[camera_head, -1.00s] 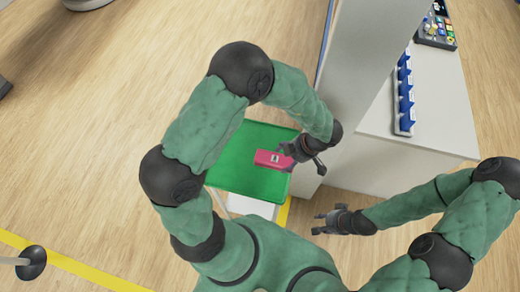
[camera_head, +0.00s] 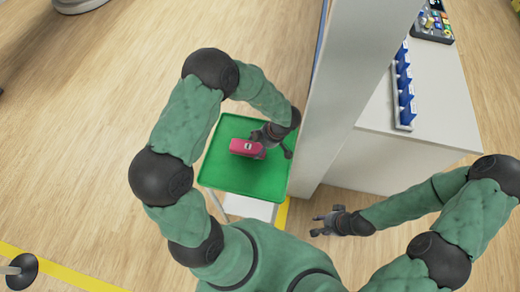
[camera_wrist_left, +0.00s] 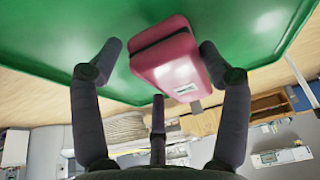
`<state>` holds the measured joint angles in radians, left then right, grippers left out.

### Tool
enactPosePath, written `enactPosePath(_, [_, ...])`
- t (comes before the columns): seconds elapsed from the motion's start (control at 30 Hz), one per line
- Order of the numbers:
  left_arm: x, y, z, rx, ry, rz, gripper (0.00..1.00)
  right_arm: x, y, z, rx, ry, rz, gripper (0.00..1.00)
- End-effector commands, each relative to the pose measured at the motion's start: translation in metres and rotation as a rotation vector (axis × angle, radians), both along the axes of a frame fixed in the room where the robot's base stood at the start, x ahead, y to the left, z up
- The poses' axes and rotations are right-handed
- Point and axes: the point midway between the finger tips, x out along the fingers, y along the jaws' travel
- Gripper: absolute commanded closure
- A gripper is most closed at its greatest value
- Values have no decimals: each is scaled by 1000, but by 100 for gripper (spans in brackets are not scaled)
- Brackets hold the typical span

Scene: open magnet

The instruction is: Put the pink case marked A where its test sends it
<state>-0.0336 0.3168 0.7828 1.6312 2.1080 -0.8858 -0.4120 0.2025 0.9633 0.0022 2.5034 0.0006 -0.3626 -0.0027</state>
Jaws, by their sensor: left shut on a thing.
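The pink case (camera_head: 240,146) has a small white label, too small to read, and is over the green tray (camera_head: 222,176). My left gripper (camera_head: 262,138) is shut on it from the right side. In the left wrist view the case (camera_wrist_left: 165,60) lies between the fingers of that gripper (camera_wrist_left: 160,70), with the right finger against it and a gap showing at the left finger. I cannot tell whether the case touches the tray. My right gripper (camera_head: 322,222) is empty and its fingers look spread, above the floor.
A grey pillar (camera_head: 350,80) stands just right of the tray. Beyond it a white counter (camera_head: 440,110) carries a row of blue holders (camera_head: 404,90) and a dark box of small items (camera_head: 433,22). A post base (camera_head: 22,270) stands at lower left. Floor to the left is clear.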

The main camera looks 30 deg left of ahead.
Motion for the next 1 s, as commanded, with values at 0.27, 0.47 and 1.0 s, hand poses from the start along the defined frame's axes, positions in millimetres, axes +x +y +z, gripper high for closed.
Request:
enactPosePath(0.27, [-1, -1, -24, 0, 2, 1, 59, 0, 0, -13, 0, 1, 0, 60])
enactPosePath(0.47, [-1, -1, -24, -1, 2, 0, 59, 0, 0, -12, 0, 0, 0, 60])
enactPosePath(1.0, [-1, -1, -25, 0, 1, 0, 0, 0, 0, -12, 0, 0, 0, 60])
